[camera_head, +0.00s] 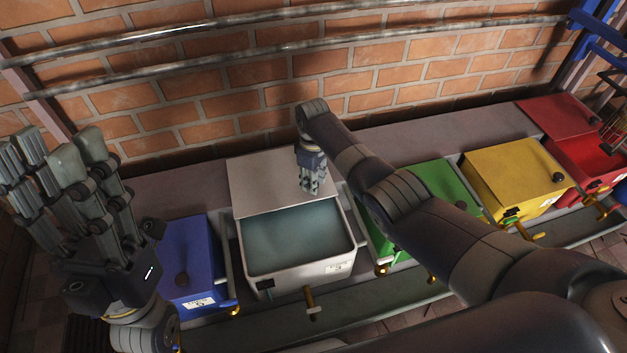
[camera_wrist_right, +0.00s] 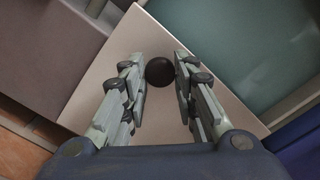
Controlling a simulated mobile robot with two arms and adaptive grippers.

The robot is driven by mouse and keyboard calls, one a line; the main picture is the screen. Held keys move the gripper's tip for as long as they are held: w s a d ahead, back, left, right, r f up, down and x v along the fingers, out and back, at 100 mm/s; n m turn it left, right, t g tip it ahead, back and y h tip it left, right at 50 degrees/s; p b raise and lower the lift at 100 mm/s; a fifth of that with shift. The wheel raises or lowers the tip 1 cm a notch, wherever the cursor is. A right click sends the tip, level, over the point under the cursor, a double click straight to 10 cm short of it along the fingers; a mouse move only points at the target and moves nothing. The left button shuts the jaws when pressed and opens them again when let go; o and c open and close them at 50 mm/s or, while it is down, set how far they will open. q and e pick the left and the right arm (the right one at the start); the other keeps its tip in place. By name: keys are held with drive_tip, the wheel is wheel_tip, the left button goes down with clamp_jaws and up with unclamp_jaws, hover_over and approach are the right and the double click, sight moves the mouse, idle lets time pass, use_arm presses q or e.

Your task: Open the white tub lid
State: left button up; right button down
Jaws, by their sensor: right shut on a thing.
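The white tub (camera_head: 300,277) stands in the row, with its top largely uncovered and a teal interior showing. Its flat white lid (camera_head: 262,182) lies behind the opening, toward the wall. My right gripper (camera_head: 314,188) points down over the lid's right part. In the right wrist view, the gripper (camera_wrist_right: 160,76) has its fingers on both sides of the lid's round dark knob (camera_wrist_right: 159,70), shut on it. The lid (camera_wrist_right: 150,38) shows beneath. The knob is hidden in the head view. My left gripper (camera_head: 62,160) is raised at the left, fingers apart and empty.
A blue tub (camera_head: 190,258) stands left of the white one. Green (camera_head: 440,185), yellow (camera_head: 513,172) and red (camera_head: 590,160) tubs stand to the right. My right arm crosses over the green tub. A brick wall with metal pipes (camera_head: 250,22) is behind.

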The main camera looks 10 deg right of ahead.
drive_tip(key=c, duration=1.3)
unclamp_jaws()
wheel_tip(320, 180, up, 12)
